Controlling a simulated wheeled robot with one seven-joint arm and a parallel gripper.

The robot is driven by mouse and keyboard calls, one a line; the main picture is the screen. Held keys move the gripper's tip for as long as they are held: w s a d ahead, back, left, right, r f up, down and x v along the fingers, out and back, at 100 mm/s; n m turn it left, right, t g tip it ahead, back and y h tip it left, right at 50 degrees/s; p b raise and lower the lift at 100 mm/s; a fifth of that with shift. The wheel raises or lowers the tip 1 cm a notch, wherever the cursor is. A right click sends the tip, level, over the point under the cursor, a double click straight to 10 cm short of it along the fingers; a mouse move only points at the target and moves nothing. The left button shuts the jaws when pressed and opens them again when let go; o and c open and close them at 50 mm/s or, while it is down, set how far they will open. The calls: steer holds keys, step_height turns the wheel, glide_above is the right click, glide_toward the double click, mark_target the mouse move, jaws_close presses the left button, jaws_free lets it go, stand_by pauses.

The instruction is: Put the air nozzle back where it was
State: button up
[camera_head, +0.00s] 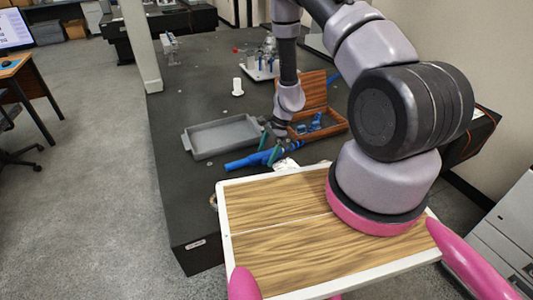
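The blue air nozzle (243,163) lies slantwise near the front of the dark table, its long body running from lower left to upper right. My gripper (268,150) is at it, pointing down from the arm. Its two dark, teal-tipped fingers stand apart, one on the far side of the nozzle and one in front of it. The near finger hides part of the nozzle. Whether the fingers touch it is too small to tell.
An open wooden box (338,127) with blue pieces is to the right, and a white patch (286,164) lies beside the nozzle. A white cylinder (237,87) and a fixture plate (262,73) stand farther back. The table's back left is mostly clear.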

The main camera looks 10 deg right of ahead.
steer(key=v, duration=1.2)
steer(key=shift+r, duration=0.25)
step_height(320, 180, up, 29)
steer(key=s+a+n+t, duration=0.2)
steer(key=s+n+t, duration=0.1)
steer(key=n, duration=0.3)
steer(key=s+d+r+n+t+h, duration=0.2)
steer(key=s+r+n+t, duration=0.3)
steer(key=s+r, duration=1.2)
steer(key=shift+s+d+n+h, duration=0.3)
steer(key=shift+s+d, duration=0.2)
steer(key=shift+s, duration=0.1)
